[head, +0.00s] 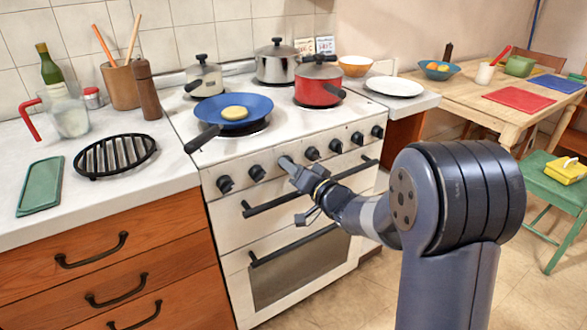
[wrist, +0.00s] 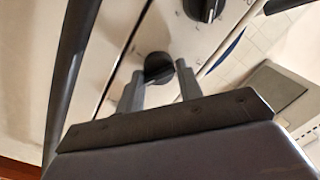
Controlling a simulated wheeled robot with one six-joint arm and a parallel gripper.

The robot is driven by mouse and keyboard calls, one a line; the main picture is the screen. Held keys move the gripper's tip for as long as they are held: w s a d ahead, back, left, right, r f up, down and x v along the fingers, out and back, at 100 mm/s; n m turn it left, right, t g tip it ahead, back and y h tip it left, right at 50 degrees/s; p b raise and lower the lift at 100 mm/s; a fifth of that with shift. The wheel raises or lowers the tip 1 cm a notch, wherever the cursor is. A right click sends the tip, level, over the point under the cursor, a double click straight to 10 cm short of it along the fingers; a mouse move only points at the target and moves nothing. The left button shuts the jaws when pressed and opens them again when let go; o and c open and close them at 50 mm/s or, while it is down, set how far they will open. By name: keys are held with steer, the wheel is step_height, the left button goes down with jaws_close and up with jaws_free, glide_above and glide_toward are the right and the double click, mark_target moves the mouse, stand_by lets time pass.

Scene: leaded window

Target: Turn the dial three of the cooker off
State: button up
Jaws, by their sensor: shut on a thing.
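The white cooker (head: 230,215) has a row of black dials along its front panel. My gripper (head: 287,163) is at the panel, at the third dial from the left, and its fingers hide that dial in the head view. In the wrist view a dark round dial (wrist: 157,64) sits between the two fingertips of my gripper (wrist: 160,82), which is shut on it. I cannot tell which way this dial points. To its left in the head view are two dials, the nearer one (head: 257,173) free. To its right is another dial (head: 312,153).
A dark oven handle (head: 270,207) runs below the dials, close under my gripper. A blue pan (head: 240,106) with a yellow round piece in it, a red pot (head: 318,90) and two other pots stand on the cooker top. The pan's handle reaches over the front left.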

steer(key=shift+c, duration=1.2)
